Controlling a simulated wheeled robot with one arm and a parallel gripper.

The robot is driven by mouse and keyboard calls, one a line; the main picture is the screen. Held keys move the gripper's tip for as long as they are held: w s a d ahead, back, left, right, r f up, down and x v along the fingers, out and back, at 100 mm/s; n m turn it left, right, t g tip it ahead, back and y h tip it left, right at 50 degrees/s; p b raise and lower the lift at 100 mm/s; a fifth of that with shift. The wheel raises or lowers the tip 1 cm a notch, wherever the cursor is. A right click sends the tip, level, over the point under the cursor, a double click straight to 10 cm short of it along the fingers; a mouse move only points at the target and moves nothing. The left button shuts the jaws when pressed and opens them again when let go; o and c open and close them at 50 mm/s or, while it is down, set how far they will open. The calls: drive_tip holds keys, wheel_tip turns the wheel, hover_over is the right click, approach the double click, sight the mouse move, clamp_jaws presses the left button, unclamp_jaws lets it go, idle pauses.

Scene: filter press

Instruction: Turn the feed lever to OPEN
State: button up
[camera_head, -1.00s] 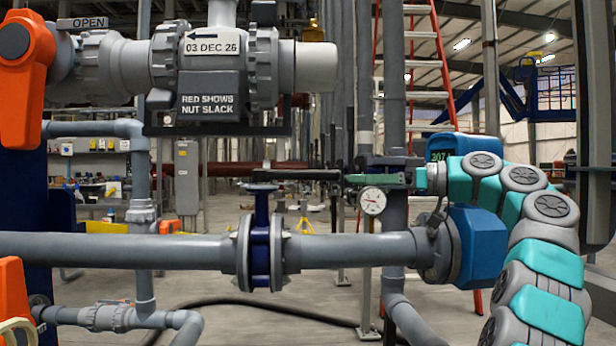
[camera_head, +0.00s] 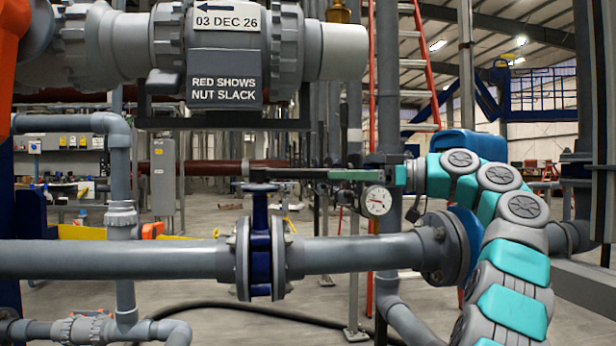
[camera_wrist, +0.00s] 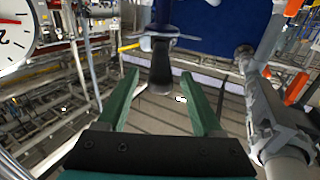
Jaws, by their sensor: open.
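The feed lever (camera_head: 295,173) is a dark bar on top of the blue valve body (camera_head: 260,245) in the grey pipe. It points right in the head view, roughly along the pipe. My gripper (camera_head: 335,175) with green fingers comes from the right, level with the lever's free end. In the wrist view my gripper (camera_wrist: 159,76) is open, its two fingers apart. The dark lever end (camera_wrist: 160,75) lies between the fingertips with a visible gap on both sides. Whether it touches either finger in depth I cannot tell.
A round gauge (camera_head: 376,201) stands just below my gripper. A larger grey valve (camera_head: 225,50) with signs sits above the lever. The grey pipe (camera_head: 120,259) runs across below. A blue flanged part (camera_head: 465,240) is near my arm. A red ladder (camera_head: 372,140) stands behind.

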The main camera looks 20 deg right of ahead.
sight(313, 175)
drive_tip(key=b+x, duration=0.1)
drive_tip(key=x, duration=0.6)
drive_tip(key=shift+c, duration=0.4)
clamp_jaws()
idle(0.9)
